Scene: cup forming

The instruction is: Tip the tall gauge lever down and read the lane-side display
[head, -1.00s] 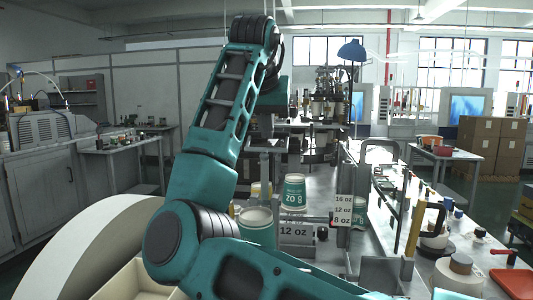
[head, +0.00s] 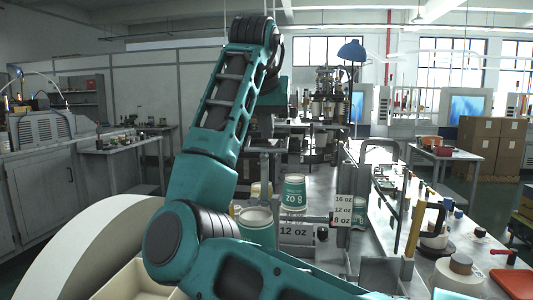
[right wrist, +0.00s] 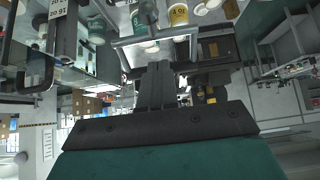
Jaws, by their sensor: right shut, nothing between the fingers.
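My right arm crosses the head view, and its dark wrist end (head: 262,122) hangs behind the forearm, by a grey upright frame with a crossbar (head: 268,148). In the right wrist view my right gripper (right wrist: 157,70) has its dark fingers together, empty, close to a pale frame (right wrist: 152,42). Contact cannot be told. A "12 oz" display plate (head: 296,232) stands low on the bench. A label card (head: 343,209) with 16, 12 and 8 oz stands to its right. Which part is the tall gauge lever I cannot tell. My left gripper is out of view.
A green-white cup (head: 293,193) stands upside down behind the plate, and another cup (head: 256,226) stands nearer, beside my arm. A yellow handle (head: 415,230) and tape rolls (head: 458,275) occupy the right bench. A cream bin (head: 135,281) lies low left.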

